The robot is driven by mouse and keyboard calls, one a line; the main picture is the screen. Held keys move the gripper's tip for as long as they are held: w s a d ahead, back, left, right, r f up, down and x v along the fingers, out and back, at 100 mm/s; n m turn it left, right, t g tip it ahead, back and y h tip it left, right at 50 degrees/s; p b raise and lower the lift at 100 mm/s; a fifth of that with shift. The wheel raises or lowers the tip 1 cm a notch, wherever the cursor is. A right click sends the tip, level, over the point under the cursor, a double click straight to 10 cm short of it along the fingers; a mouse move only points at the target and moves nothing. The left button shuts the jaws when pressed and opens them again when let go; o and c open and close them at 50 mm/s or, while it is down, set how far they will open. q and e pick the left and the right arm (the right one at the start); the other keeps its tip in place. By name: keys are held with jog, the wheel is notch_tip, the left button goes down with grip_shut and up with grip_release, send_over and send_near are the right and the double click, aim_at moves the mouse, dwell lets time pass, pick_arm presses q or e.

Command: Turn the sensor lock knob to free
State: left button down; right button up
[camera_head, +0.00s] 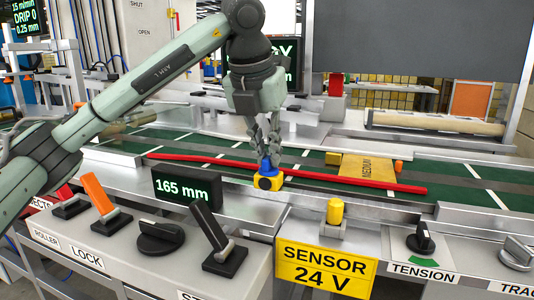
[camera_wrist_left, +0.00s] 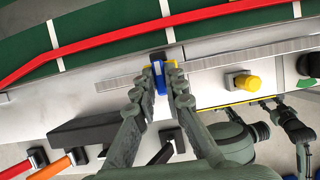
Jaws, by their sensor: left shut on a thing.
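The sensor is a small yellow block (camera_head: 268,182) with a black round face, sitting at the near edge of the green conveyor. A blue knob (camera_head: 266,166) sits on top of it. My left gripper (camera_head: 267,150) points down from above and is shut on the blue knob. In the left wrist view the blue knob (camera_wrist_left: 160,78) shows between the two fingertips, with parts of the yellow block beside them. The fingers hide part of the knob, and I cannot read any lock marking. What looks like my right gripper (camera_wrist_left: 290,115) shows small at the lower right of the left wrist view.
A long red bar (camera_head: 340,179) runs along the conveyor behind the sensor. A 165 mm display (camera_head: 187,187), levers and a black lock knob (camera_head: 161,237) stand at front left. A yellow post (camera_head: 335,211) rises above the SENSOR 24 V sign (camera_head: 325,271).

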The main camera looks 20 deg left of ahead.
dwell(0.3)
pick_arm(q)
jog(key=c, duration=1.6)
grip_release()
jog(key=v, duration=1.2)
